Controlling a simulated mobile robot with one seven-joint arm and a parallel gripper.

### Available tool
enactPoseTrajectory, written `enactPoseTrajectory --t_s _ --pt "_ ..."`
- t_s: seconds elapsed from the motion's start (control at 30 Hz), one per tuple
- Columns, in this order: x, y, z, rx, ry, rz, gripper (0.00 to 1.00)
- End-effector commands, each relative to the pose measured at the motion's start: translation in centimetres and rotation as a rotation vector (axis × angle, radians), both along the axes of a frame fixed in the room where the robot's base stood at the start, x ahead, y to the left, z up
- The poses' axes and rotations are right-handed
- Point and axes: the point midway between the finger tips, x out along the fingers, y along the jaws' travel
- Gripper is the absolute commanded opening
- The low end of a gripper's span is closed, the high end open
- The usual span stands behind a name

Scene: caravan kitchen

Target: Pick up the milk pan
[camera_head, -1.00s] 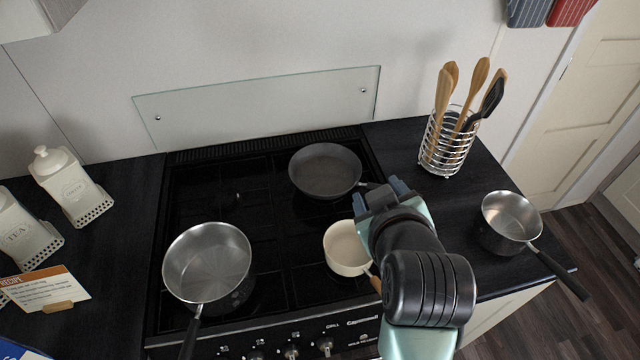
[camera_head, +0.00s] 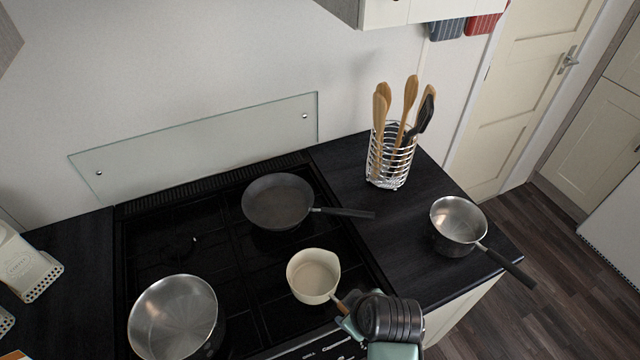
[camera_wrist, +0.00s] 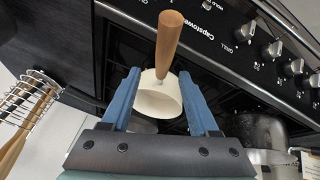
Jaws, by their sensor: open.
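The milk pan (camera_head: 313,274) is small and cream coloured with a wooden handle, and stands upright on the front right of the black hob. In the wrist view the inside of the cream pan (camera_wrist: 158,98) shows between my fingers, and its wooden handle (camera_wrist: 168,42) points away past the fingertips. My gripper (camera_wrist: 159,74) is open, with its two blue fingers on either side of the line of the pan and nothing clearly held. In the head view my wrist is at the handle's end and hides the fingers; the gap to the handle cannot be told.
A dark frying pan (camera_head: 277,203) sits behind the milk pan, its handle reaching right. A steel pan (camera_head: 173,317) stands at front left. Another steel saucepan (camera_head: 458,221) is on the right worktop, near a wire utensil holder (camera_head: 391,161). Worktop between them is clear.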

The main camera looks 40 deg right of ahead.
Motion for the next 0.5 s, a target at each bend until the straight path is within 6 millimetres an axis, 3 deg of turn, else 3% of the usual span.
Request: enactPoseTrajectory --t_s 0.5 --pt "2.1 -0.4 -4.4 -0.001 -0.001 0.0 0.61"
